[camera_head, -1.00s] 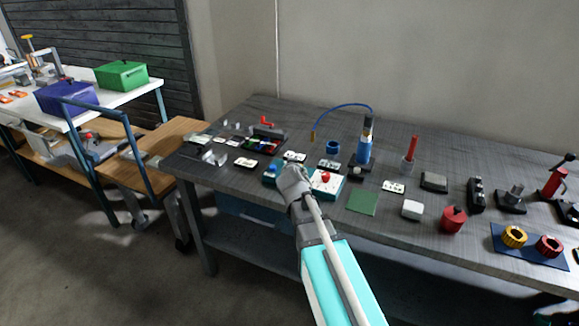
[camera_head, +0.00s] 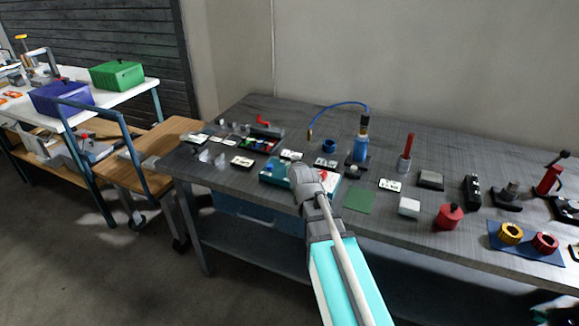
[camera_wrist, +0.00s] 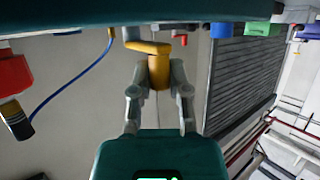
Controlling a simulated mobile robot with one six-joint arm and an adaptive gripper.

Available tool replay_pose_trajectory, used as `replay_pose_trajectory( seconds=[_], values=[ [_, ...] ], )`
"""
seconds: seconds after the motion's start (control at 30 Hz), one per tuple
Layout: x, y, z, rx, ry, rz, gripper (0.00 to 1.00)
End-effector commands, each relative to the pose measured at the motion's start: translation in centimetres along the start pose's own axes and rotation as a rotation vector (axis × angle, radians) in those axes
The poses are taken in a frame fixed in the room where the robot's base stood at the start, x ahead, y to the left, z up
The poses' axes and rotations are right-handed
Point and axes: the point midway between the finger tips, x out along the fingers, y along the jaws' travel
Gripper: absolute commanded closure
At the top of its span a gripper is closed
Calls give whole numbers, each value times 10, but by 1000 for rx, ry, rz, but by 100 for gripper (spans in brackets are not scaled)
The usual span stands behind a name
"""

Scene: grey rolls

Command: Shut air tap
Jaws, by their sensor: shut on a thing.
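In the wrist view, a yellow part with a bent, lever-like top (camera_wrist: 159,68), which looks like the air tap's handle, sits between the two grey fingers of my gripper (camera_wrist: 160,88). The fingers are closed on its sides. A grey piece (camera_wrist: 132,36) adjoins its upper left end. In the head view my gripper (camera_head: 308,180) is over the front of the bench, at a teal box with a white top (camera_head: 272,178). The yellow part is hidden there behind my gripper and wrist.
On the dark bench (camera_head: 300,120), a blue bottle (camera_head: 361,148) with a blue hose stands behind my gripper. A green mat (camera_head: 359,199), a white block (camera_head: 409,207) and a red canister (camera_head: 449,216) lie to the right. Small cards and parts crowd the left.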

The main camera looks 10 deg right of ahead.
Motion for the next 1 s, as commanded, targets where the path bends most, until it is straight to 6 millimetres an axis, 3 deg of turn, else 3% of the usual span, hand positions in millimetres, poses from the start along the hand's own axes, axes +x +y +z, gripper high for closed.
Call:
replay_pose_trajectory(
  seconds=[0.37, 0.4, 0.6, 1.0],
  values=[
    [2, 2, -2, -3, 4, 0, 100],
    [2, 2, -2, -3, 4, 0, 76],
    [1, 1, -1, -2, 3, -1, 42],
    [0, 0, 0, -1, 1, -2, 42]
  ],
)
